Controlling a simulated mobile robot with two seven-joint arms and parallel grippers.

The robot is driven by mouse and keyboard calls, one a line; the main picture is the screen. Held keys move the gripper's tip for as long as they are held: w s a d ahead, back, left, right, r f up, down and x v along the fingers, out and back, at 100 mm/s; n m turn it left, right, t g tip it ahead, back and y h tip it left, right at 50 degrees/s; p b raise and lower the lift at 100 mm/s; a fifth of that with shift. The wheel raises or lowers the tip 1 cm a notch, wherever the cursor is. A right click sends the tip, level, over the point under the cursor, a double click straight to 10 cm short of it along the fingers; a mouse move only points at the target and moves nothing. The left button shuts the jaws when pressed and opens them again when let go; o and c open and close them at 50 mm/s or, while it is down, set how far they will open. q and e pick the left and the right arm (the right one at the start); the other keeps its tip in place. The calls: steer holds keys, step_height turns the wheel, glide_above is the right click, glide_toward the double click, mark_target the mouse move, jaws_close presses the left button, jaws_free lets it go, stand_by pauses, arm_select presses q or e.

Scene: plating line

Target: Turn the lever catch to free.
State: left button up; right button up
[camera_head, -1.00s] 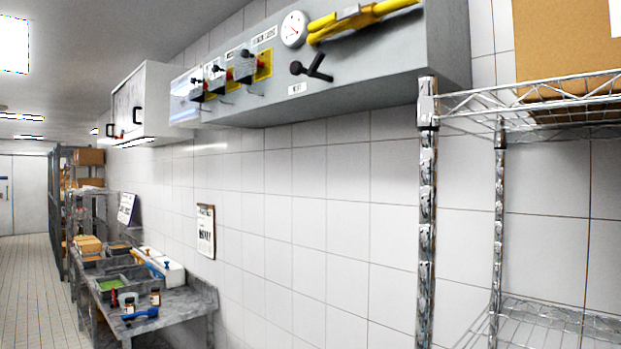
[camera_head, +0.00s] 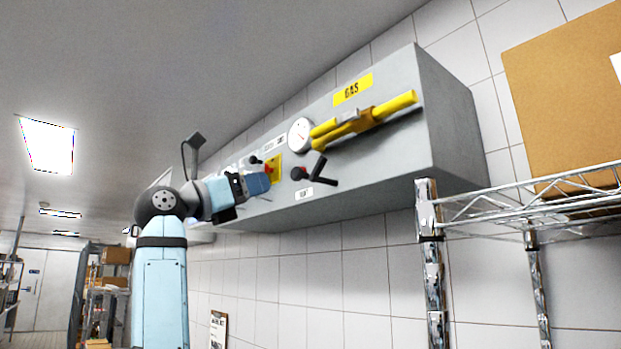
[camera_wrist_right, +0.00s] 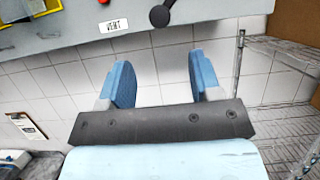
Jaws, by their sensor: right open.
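A grey wall panel (camera_head: 390,135) carries several controls. A black lever (camera_head: 318,172) with a round knob sits above a VENT label (camera_head: 304,193); it also shows at the top of the right wrist view (camera_wrist_right: 161,15). Left of it, a yellow plate (camera_head: 276,165) bears a control with a red part, partly hidden by my arm. I cannot tell for certain which control is the lever catch. My right gripper (camera_head: 262,183) is raised before the panel, left of the black lever. Its blue fingers (camera_wrist_right: 160,84) are apart and empty, with wall tiles between them. My left gripper is out of view.
A wire shelf (camera_head: 540,205) with a cardboard box (camera_head: 565,95) stands at right. A clipboard (camera_head: 218,328) hangs below.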

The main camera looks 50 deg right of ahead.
mark_target(294, 174)
steer(key=p+x, duration=0.2)
steer(key=x, duration=0.4)
steer(key=p+x, duration=0.2)
steer(key=x, duration=0.4)
steer(key=shift+d+r, duration=0.15)
steer(key=shift+r, duration=0.2)
steer(key=shift+s+d+r+p, duration=0.1)
steer(key=shift+d+r+p, duration=0.15)
steer(key=shift+d, duration=0.45)
steer(key=shift+c, duration=0.2)
steer(key=shift+a, duration=0.1)
steer(key=c, duration=0.7)
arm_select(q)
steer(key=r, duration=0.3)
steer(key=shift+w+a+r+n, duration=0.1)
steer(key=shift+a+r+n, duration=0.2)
arm_select(e)
steer(key=shift+c, duration=0.9)
